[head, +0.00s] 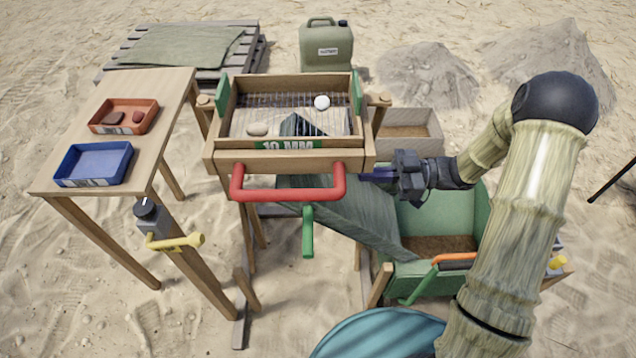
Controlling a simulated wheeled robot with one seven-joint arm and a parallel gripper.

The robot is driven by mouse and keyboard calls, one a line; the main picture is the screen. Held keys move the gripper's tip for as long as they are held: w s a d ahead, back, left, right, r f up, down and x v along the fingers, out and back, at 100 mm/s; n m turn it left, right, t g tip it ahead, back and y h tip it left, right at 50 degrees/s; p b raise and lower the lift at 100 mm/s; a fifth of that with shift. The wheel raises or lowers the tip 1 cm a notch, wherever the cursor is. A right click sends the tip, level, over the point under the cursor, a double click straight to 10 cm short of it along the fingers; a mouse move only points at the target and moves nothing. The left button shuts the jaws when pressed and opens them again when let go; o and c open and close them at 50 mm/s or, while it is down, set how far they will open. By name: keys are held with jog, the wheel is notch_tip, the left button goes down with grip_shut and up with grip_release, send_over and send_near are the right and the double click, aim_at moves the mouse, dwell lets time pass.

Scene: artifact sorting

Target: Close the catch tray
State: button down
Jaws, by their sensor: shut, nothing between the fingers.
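A wooden sieve box (290,86) with a "10 MM" label stands on a wooden frame. Below its front edge is a wooden front panel (232,162) with a red bar handle (288,195); this looks like the catch tray's front, but I cannot tell for sure. The panel sits slightly forward of the sieve, and how far it stands open is unclear. My gripper (368,175) is shut and empty. Its tips point left, close to the right end of the red handle; I cannot tell whether they touch it.
A green lever (308,232) hangs below the handle. A grey-green chute (355,215) slopes right to a green bin (440,215). A side table (150,100) at left holds a blue tray (93,163) and an orange tray (124,116).

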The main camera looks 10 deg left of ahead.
jog(key=b, duration=0.2)
send_over(313, 184)
jog(key=s+d, duration=0.2)
jog(key=d, duration=0.2)
jog(key=shift+s+a+f+b, duration=0.2)
jog(key=shift+s+a+f, duration=0.1)
jog(key=shift+a+f, duration=0.5)
jog(key=shift+s+a+f+b, duration=0.15)
jog(key=shift+s+a+f, duration=0.1)
jog(key=shift+a+f, duration=0.55)
